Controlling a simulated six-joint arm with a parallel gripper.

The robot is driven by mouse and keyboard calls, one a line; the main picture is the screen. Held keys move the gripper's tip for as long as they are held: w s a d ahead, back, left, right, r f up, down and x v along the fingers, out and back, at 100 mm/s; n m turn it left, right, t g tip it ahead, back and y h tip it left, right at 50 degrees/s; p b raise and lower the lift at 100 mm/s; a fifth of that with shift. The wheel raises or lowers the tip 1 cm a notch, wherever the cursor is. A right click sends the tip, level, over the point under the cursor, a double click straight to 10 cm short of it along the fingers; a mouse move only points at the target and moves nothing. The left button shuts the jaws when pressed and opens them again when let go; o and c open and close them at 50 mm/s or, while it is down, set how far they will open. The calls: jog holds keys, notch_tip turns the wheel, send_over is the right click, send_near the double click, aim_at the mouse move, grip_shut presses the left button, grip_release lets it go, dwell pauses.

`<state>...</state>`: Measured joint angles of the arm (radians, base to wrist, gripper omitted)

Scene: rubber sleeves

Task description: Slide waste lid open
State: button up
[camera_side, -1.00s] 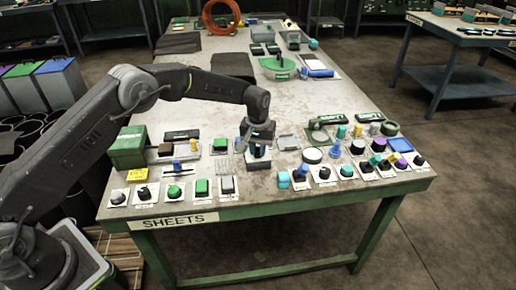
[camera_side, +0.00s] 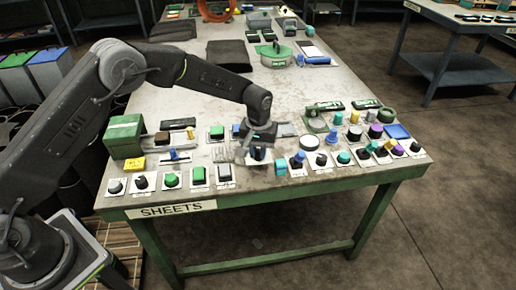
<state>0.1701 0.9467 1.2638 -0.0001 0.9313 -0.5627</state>
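No lid marked as waste can be made out. Lidded bins stand on the floor at the far left, one with a green lid (camera_side: 15,60) and one with a blue lid (camera_side: 48,54). A green box (camera_side: 124,132) sits at the table's left edge; whether it has a sliding lid is unclear.
The table front (camera_side: 270,195) holds rows of small coloured knobs and buttons on white plates on both sides of my gripper. A round green container (camera_side: 272,50) stands farther back. The middle of the table behind my gripper is mostly clear.

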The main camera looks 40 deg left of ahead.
aim_at(259, 150)
jog(key=o, duration=0.5)
jog(key=shift+c, duration=0.2)
notch_tip(259, 150, up, 14)
dwell(0.4)
